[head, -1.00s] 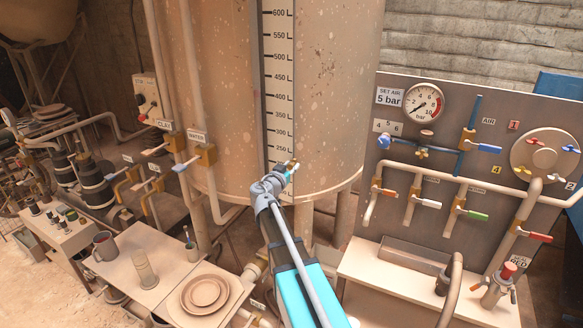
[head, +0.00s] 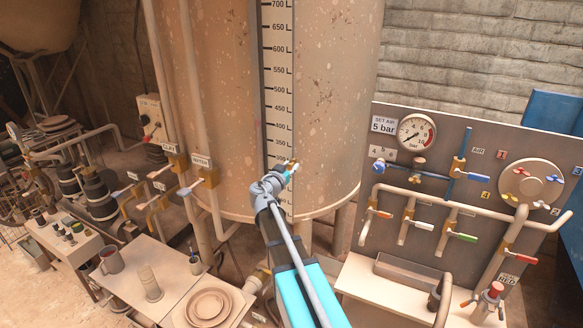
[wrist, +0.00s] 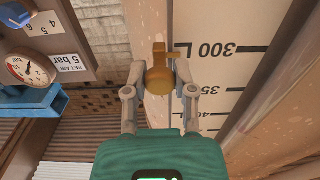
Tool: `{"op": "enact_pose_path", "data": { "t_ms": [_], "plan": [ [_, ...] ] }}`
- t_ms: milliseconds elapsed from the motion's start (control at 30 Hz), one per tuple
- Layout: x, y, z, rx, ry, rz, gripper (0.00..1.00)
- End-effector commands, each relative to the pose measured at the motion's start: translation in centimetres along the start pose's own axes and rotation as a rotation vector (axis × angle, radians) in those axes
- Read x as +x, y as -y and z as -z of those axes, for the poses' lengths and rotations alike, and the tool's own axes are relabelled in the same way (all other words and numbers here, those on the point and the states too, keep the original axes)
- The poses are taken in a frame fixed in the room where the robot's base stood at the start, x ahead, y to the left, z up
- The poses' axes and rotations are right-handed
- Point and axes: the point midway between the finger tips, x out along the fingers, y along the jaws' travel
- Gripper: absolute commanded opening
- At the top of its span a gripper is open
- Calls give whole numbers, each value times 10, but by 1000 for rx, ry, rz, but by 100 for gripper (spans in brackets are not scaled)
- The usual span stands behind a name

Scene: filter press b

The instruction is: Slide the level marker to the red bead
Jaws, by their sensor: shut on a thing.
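The level marker (wrist: 158,72) is a small brass-coloured piece on the scale of the tall tank. My gripper (wrist: 159,93) is shut on it, with one finger on each side in the wrist view. In the wrist view the marker is beside the 300 mark of the white scale strip (wrist: 232,72). In the head view my gripper (head: 290,170) is at the lower part of the scale strip (head: 280,75), just below the 350 label. I cannot make out the red bead in either view.
The speckled tank (head: 330,120) stands right behind my gripper. Upright pipes (head: 195,80) with valves are at its left. A panel (head: 455,165) with a gauge (head: 417,132), valves and pipes is at the right. Low tables (head: 175,290) with pots stand at front left.

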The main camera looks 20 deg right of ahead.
Motion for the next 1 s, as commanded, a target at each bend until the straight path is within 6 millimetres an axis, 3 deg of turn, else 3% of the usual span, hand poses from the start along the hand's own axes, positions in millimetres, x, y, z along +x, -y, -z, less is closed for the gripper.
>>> {"op": "enact_pose_path", "data": {
  "t_ms": [33,600,1000],
  "plan": [
    [0,1,15,-1,-1,4,0],
    [-1,2,94,-1,-1,4,0],
    [-1,2,127,-1,-1,4,0]
  ]
}}
